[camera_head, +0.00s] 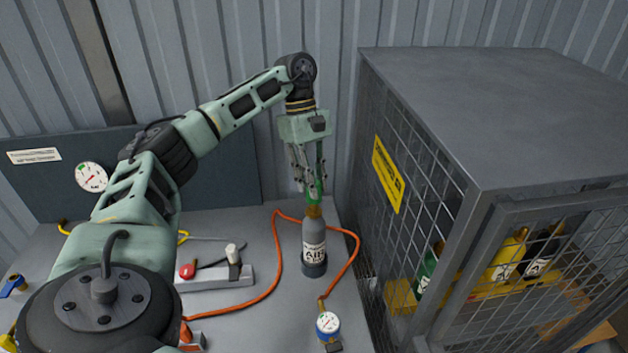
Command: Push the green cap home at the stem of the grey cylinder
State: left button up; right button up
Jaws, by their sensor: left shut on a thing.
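The grey cylinder (314,247) stands upright on the grey bench, with a brass-coloured stem at its top. The green cap (316,190) is between the fingers of my left gripper (312,186), directly above the stem. My left gripper points down and is shut on the cap. The cap's lower end meets or nearly meets the stem; I cannot tell how far it is seated. The fingers hide part of the cap. My right gripper is not in view.
An orange hose (268,283) curves around the cylinder. A small gauge (328,324) lies in front. A grey block with a red knob (187,271) is to the left. A mesh cage (440,170) holding several cylinders stands close on the right.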

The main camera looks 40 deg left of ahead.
pick_arm(q)
jog(key=shift+f, duration=0.2)
jog(key=shift+f+b, duration=0.4)
jog(key=shift+f+b, duration=0.4)
jog(key=shift+f, duration=0.2)
dwell(0.3)
dwell(0.3)
jog(key=shift+f+b, duration=0.45)
jog(key=shift+f, duration=0.3)
jog(key=o, duration=0.9)
